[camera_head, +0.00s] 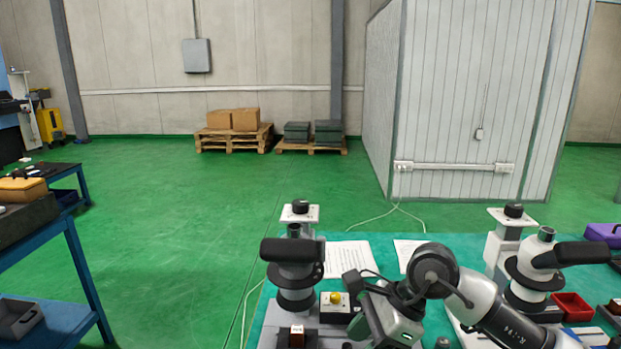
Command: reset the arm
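A white and grey arm, which looks like my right arm, comes in from the lower right (500,318) over the bench. It bends at a dark round joint (434,268) and ends in a grey-green wrist and gripper (385,318) pointing down and left. The fingers are not clear, so I cannot tell whether it is open or shut. It overlaps the bench top beside a small box with a yellow button (336,298); I cannot tell whether they touch. My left arm and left gripper are not in view.
The teal bench (262,325) holds two microscope-like instruments, one left (295,278) and one right (533,272), paper sheets (348,259) and a red bin (572,306). A blue table (75,270) stands at left. Green floor (190,230) lies open between; pallets (233,139) stand by the wall.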

